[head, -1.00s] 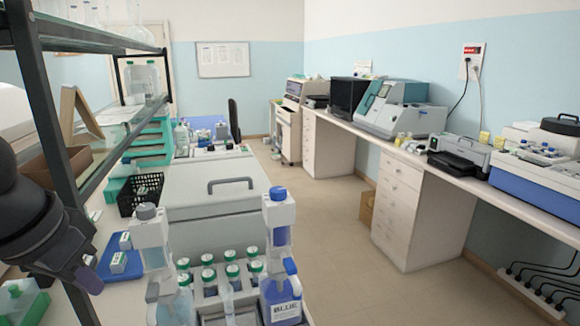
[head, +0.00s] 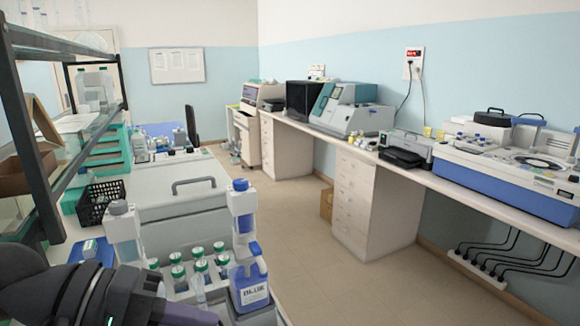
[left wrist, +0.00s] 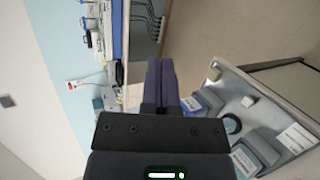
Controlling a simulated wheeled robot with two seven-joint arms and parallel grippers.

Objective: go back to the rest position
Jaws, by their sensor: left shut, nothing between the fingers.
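My left gripper (left wrist: 160,68) shows in the left wrist view with its two purple fingers shut together and nothing between them. In the head view my dark left arm comes in at the lower left, and the purple end of the gripper (head: 190,316) is at the bottom edge, partly cut off. It is in front of the bench with the bottles. My right gripper is in neither view.
A blue-labelled bottle (head: 249,288), a white bottle (head: 124,230) and several green-capped bottles (head: 178,275) stand close to my left arm. A metal shelf (head: 30,140) rises at the left. Open floor (head: 290,240) lies between the benches. An instrument (head: 500,180) stands on the right counter.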

